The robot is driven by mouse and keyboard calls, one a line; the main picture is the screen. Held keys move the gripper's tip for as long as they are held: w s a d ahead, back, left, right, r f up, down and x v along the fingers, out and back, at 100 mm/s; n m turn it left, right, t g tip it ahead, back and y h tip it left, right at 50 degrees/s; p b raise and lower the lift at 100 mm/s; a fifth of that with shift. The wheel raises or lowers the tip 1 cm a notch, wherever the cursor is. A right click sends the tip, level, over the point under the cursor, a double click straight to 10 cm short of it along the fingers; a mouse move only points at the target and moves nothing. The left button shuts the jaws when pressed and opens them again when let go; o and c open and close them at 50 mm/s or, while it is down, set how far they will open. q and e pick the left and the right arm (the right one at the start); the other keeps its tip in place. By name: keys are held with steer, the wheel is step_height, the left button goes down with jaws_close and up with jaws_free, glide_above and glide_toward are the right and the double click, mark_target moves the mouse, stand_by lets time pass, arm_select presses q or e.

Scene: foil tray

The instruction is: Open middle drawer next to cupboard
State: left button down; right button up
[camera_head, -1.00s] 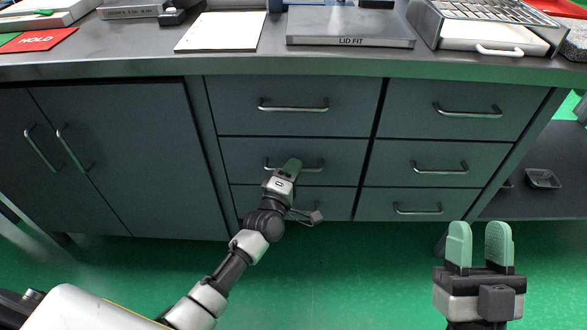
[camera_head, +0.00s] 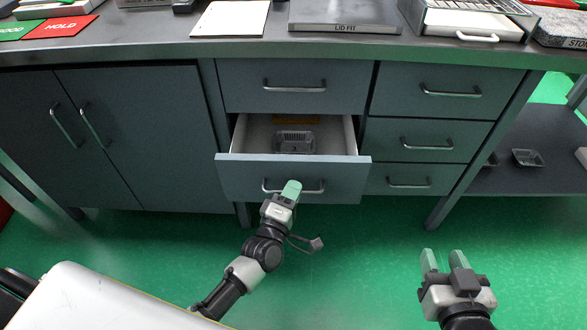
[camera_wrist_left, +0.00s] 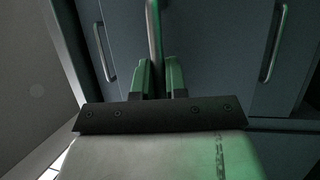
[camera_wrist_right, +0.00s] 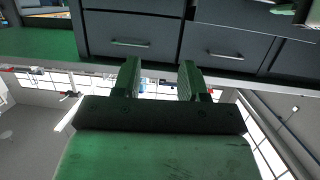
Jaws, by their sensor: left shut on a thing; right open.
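The middle drawer (camera_head: 235,178) next to the cupboard (camera_head: 140,140) stands pulled out, with its white inside showing. A clear tray (camera_head: 295,141) and an orange-brown item (camera_head: 296,121) lie in it. My left gripper (camera_head: 291,188) is at the drawer's bar handle (camera_head: 313,188). In the left wrist view the handle bar (camera_wrist_left: 154,40) runs between the fingers (camera_wrist_left: 159,75), which are shut on it. My right gripper (camera_head: 443,258) is open and empty, over the green floor at the right. Its spread fingers also show in the right wrist view (camera_wrist_right: 158,80).
The drawer above (camera_head: 345,90) and the right-hand drawers (camera_head: 415,137) are shut, as are the cupboard doors. The worktop (camera_head: 250,46) holds a "LID FIT" box (camera_head: 345,15) and a white sheet (camera_head: 230,18). An open shelf (camera_head: 510,170) is at the right.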

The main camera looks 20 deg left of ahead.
arm_select(q)
steer(key=s+d+p, duration=0.2)
steer(key=s, duration=0.7)
steer(key=s+d+p, duration=0.2)
steer(key=s+d, duration=0.1)
steer(key=s, duration=0.6)
arm_select(e)
steer(key=s+d+f+g+h, duration=0.1)
steer(key=s+d+f+g, duration=0.1)
steer(key=s+g, duration=0.3)
steer(key=s+d+f+g+h, duration=0.2)
steer(key=s+f+g, duration=0.2)
steer(key=s+g, duration=0.2)
steer(key=shift+s+d+f+m, duration=0.3)
steer(key=shift+s+d, duration=0.05)
steer(key=shift+s, duration=0.2)
arm_select(q)
steer(key=shift+d, duration=0.1)
steer(key=c, duration=1.2)
jaws_free()
steer(key=v, duration=1.1)
arm_select(e)
steer(key=shift+r, duration=0.15)
